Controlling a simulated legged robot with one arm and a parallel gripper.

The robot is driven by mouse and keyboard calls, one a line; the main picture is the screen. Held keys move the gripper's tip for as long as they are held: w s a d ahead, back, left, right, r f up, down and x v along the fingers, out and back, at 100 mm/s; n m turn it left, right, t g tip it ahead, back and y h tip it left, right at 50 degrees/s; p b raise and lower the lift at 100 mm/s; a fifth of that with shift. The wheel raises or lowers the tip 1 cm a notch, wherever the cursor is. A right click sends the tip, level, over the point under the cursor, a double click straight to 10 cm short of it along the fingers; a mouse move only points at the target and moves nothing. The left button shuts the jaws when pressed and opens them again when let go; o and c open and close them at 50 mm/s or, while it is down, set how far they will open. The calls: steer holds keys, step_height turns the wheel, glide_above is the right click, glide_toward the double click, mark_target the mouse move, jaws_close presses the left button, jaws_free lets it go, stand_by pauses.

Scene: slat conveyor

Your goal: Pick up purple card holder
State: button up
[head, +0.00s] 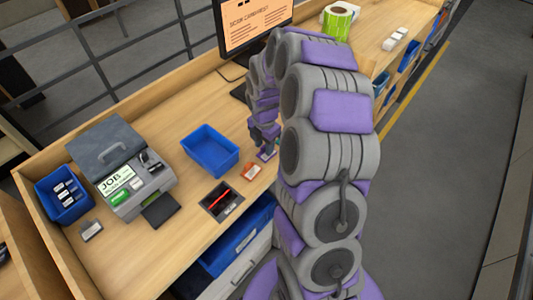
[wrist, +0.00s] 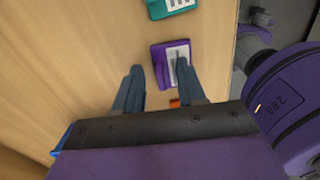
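The purple card holder (wrist: 160,53) lies on the wooden desk in the wrist view, with a white label on its face. In the head view, the purple card holder (head: 267,155) is partly hidden under my gripper (head: 265,147). The right fingertip overlaps the lower part of the label, and the left fingertip is just left of the holder. I cannot tell whether they touch it.
A teal card holder (wrist: 158,8) lies beyond the purple one. An orange item (head: 251,171) is beside it, nearer the blue bin (head: 190,147).

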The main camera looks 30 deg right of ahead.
steer(key=shift+a, duration=0.1)
jaws_close()
stand_by(0.6)
